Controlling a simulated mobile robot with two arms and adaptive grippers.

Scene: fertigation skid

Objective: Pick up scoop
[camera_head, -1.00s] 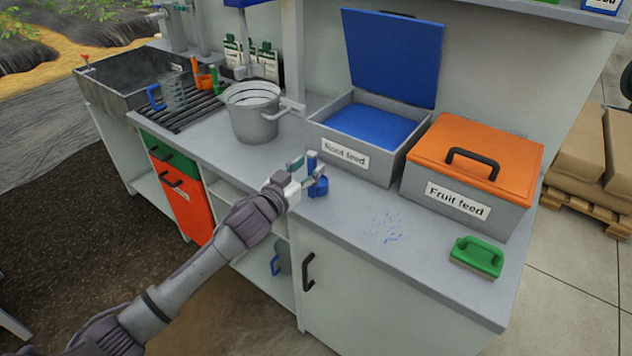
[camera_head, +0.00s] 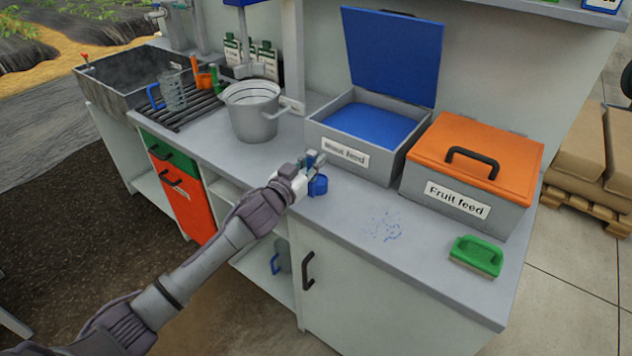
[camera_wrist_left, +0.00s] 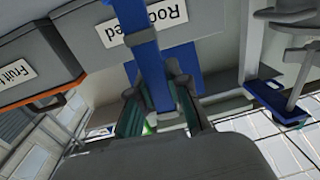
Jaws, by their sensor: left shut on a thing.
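The blue scoop (camera_head: 318,186) is on the grey worktop in front of the Root feed box, partly hidden behind my gripper in the head view. My left gripper (camera_head: 312,162) is at the scoop with its fingers shut on it. In the left wrist view the scoop's blue handle (camera_wrist_left: 146,50) runs between the two fingers of the left gripper (camera_wrist_left: 158,100). I cannot tell whether the scoop still touches the worktop. My right gripper is not in view.
The Root feed box (camera_head: 398,155) stands open with blue feed inside. The orange-lidded Fruit feed box (camera_head: 425,190) is shut beside it. A metal pot (camera_head: 254,118) stands to the left. A green brush (camera_head: 477,255) and spilled blue grains (camera_head: 383,228) lie on the worktop.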

